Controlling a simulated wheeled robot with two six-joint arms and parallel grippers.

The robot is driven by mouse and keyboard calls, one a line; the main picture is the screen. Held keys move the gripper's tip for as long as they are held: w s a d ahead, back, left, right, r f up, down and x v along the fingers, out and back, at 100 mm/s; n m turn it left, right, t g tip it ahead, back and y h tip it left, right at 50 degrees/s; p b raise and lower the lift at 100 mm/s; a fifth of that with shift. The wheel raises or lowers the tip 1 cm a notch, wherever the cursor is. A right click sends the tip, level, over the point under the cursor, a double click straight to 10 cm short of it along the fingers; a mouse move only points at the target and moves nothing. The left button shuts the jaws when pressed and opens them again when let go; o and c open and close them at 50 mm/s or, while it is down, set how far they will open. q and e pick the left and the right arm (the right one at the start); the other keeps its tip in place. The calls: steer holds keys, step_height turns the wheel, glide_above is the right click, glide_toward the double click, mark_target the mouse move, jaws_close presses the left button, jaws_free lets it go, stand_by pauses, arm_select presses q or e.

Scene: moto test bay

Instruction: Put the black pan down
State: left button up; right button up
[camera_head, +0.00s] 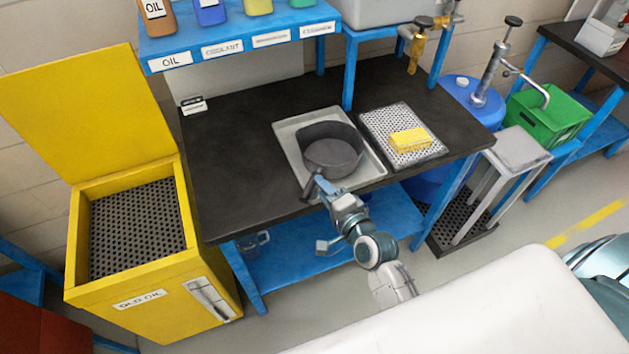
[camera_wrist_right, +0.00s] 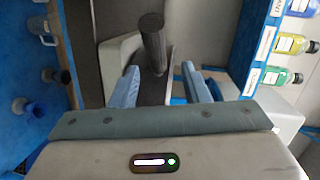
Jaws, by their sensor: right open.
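The black pan (camera_head: 332,148) sits upright on the grey tray (camera_head: 287,128) on the dark workbench. Its short handle points toward the bench's front edge, at my right gripper (camera_head: 320,190). In the right wrist view the dark handle (camera_wrist_right: 152,42) shows between the two blue fingers of my right gripper (camera_wrist_right: 160,88). The fingers are spread, with a gap visible on each side of the handle. The pan's bowl is mostly hidden in the wrist view. My left gripper is not in view.
A perforated tray (camera_head: 375,122) with a yellow sponge (camera_head: 410,140) lies right of the pan's tray. The bench top (camera_head: 235,150) is clear on the left. A yellow open-lidded bin (camera_head: 150,300) stands left, and a shelf with bottles (camera_head: 235,45) stands behind.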

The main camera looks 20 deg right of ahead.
steer(key=shift+b+v, duration=0.4)
steer(key=shift+v, duration=2.4)
steer(key=shift+w, duration=0.1)
steer(key=s+d+f+n+g+h, duration=0.1)
steer(key=s+f+n+g, duration=0.15)
steer(key=f, duration=0.95)
steer(key=s+d+f+n+g, duration=0.2)
steer(key=s+f+g, duration=0.15)
steer(key=f, duration=0.95)
steer(key=s+d+f+n+g+h, duration=0.1)
steer(key=s+f+n+g, duration=0.15)
steer(key=f, duration=0.95)
steer(key=s+d+f+n+g, duration=0.2)
steer(key=s+f, duration=0.4)
steer(key=s, duration=0.3)
steer(key=s+d+f+n+g+h, duration=0.1)
steer(key=s+d+f+n+g, duration=0.1)
steer(key=s+f, duration=0.4)
steer(key=s+d+f+n+g, duration=0.2)
steer(key=s+f+n, duration=0.2)
steer(key=s, duration=0.9)
step_height(320, 180, down, 3)
steer(key=shift+s+d+f+h, duration=0.15)
steer(key=shift+s+d+h, duration=0.05)
steer(key=shift+h, duration=0.1)
